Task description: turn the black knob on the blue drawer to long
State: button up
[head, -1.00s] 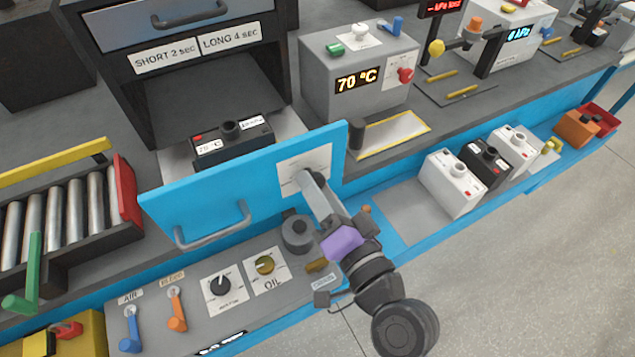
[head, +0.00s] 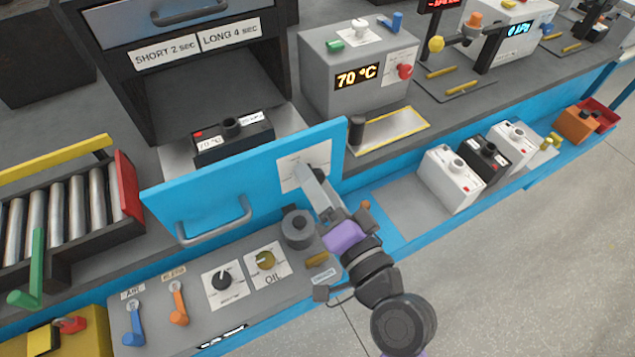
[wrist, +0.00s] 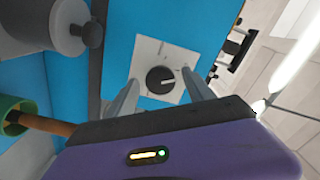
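The blue drawer (head: 270,180) stands pulled out, its front carrying a grey handle (head: 215,225) and a white plate (head: 290,172). The black knob (wrist: 160,80) sits on that plate, with its white pointer mark toward the right in the wrist view. The plate's small lettering is not legible. My gripper (wrist: 160,88) is open, with one finger on each side of the knob. I see a gap between each finger and the knob. In the head view my gripper (head: 312,180) is at the plate and covers most of the knob.
A dark battery (head: 232,138) stands behind the drawer front. Below are a panel with an oil knob (head: 264,258), a blue lever (head: 133,325), an orange lever (head: 178,305) and a grey cylinder (head: 298,230). Several batteries (head: 450,182) stand on the right. A roller conveyor (head: 70,205) is left.

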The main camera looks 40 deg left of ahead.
jog(key=shift+d, duration=0.1)
jog(key=b+v, duration=0.1)
jog(key=v, duration=0.6)
jog(key=shift+d, duration=0.35)
jog(key=shift+s, duration=0.15)
